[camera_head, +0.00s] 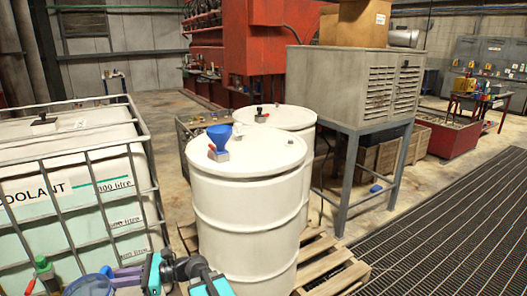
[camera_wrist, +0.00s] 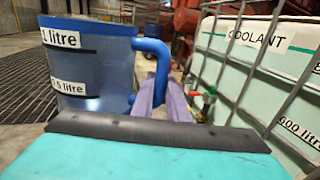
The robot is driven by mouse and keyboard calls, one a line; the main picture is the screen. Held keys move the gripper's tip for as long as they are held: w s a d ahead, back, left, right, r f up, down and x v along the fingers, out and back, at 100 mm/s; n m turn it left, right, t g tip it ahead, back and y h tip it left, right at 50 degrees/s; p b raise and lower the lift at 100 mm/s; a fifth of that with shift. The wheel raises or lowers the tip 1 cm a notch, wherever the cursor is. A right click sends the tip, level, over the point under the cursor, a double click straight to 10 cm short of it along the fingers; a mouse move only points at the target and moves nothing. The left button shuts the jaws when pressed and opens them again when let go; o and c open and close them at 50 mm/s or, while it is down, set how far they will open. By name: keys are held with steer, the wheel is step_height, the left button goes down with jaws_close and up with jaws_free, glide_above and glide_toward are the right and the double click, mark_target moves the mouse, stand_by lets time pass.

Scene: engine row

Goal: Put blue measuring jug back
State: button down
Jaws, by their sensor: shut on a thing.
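The blue measuring jug (camera_wrist: 95,60) fills the left of the wrist view, with white labels reading 1 litre and 5 litre in part. It looks upright. My gripper (camera_wrist: 160,88) has purple fingers shut on its blue handle (camera_wrist: 150,48). In the head view the jug (camera_head: 90,286) is at the bottom left, cut by the frame edge, with my gripper (camera_head: 122,276) at its right side. The jug is in front of the coolant tank, held near the tank's caged side. Its base is hidden in both views.
The caged coolant tank (camera_head: 75,175) stands at left, with a green-handled valve (camera_head: 44,268) low in front. A grey cabinet (camera_head: 355,88) is behind. Floor grating (camera_head: 460,230) lies clear at right.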

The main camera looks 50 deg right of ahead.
steer(key=shift+w+d, duration=0.15)
steer(key=shift+d, duration=0.05)
